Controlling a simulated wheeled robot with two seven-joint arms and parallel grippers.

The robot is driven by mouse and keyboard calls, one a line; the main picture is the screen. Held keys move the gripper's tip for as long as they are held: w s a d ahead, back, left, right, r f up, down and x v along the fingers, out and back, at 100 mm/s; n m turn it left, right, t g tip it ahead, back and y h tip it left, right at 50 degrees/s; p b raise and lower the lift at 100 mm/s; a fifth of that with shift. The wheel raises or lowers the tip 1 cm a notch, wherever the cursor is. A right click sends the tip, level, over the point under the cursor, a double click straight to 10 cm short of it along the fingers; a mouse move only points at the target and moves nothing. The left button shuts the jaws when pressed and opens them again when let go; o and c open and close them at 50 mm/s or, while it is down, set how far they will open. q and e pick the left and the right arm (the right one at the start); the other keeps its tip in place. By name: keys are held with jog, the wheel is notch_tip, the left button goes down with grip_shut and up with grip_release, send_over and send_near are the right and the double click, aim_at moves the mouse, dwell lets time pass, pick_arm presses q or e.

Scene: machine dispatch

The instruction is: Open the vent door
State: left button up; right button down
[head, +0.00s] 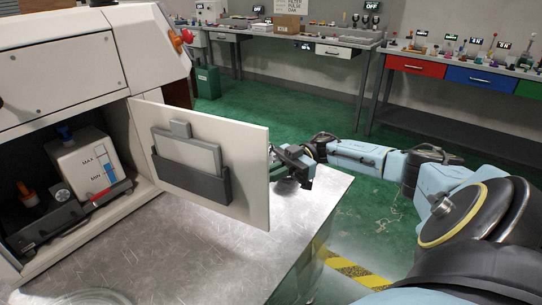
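A white machine (100,60) stands at the left with its lower compartment uncovered. Its off-white door (245,180), the only door I see on it, is swung outward, hinged at its left side. A dark grey holder (190,180) with a pale sheet is on the door's face. My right gripper (274,158) is at the door's right edge, partly hidden behind it. I cannot tell whether its fingers grip the edge. My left gripper is out of view.
Inside the compartment are a white tank (85,160) marked MAX and MIN and an orange knob (29,197). A metal table (170,260) is below the door. Workbenches with drawers (415,66) line the back. Green floor (260,105) lies open between.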

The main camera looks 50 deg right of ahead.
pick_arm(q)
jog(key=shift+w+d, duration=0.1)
pick_arm(e)
jog(key=shift+w+a+r+t, duration=0.1)
jog(key=shift+w+r+t, duration=0.2)
jog(key=shift+w, duration=0.1)
jog(key=c, duration=1.8)
grip_release()
jog(key=shift+w, duration=0.1)
jog(key=shift+o, duration=1.3)
jog(key=shift+w+a+f, duration=0.15)
jog(key=shift+w+f, duration=0.05)
jog(key=shift+w, duration=0.1)
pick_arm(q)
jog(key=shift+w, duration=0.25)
pick_arm(e)
jog(key=shift+s, duration=0.2)
jog(key=shift+f, duration=0.1)
jog(key=shift+s+d, duration=0.1)
jog(key=shift+d, duration=0.1)
